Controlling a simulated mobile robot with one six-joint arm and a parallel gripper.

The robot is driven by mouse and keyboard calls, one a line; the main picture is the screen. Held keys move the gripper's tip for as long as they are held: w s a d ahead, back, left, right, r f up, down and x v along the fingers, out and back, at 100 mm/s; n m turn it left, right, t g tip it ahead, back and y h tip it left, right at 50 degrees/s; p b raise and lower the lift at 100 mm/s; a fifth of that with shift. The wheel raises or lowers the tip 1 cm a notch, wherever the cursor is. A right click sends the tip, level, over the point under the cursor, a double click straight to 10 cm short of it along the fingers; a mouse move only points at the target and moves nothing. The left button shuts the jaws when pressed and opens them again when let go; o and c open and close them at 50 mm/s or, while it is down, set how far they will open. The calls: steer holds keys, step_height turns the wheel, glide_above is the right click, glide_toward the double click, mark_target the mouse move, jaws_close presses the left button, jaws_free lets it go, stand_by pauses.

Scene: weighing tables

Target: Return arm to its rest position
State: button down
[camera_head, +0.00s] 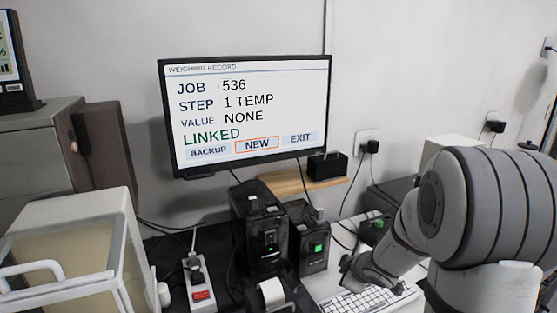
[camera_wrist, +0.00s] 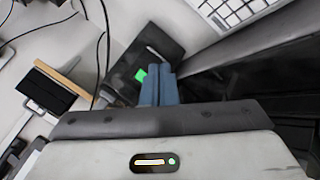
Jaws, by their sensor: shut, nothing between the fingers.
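My arm reaches in from the right of the head view, bent down over the desk. My gripper (camera_wrist: 160,84) is shut and empty, its two bluish fingers together in the wrist view. In the head view the gripper end hangs above the white keyboard (camera_head: 370,301), near a small dark box with a green light (camera_head: 378,223). The keyboard also shows at the top right of the wrist view (camera_wrist: 228,10).
A monitor (camera_head: 245,110) reads JOB 536, STEP 1 TEMP, VALUE NONE, LINKED, with NEW outlined. Below stand two black devices (camera_head: 262,225) (camera_head: 314,250) and a power strip (camera_head: 199,285). A glass-fronted white case (camera_head: 72,212) stands left. Cables cross behind the desk.

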steer(key=s+d+r+m+g+h+p, duration=0.15)
steer(key=s+r+m+h, duration=0.25)
steer(key=s+r+m, duration=0.55)
steer(key=s+a+r+m+g+y, duration=0.1)
steer(key=s+a+g, duration=0.1)
steer(key=s, duration=0.6)
steer(key=s+a+r+m+g+y, duration=0.1)
steer(key=s+a, duration=0.3)
steer(key=s, duration=0.4)
steer(key=shift+s+r+m+g, duration=0.15)
steer(key=shift+r+m+g, duration=0.35)
steer(key=shift+g, duration=0.25)
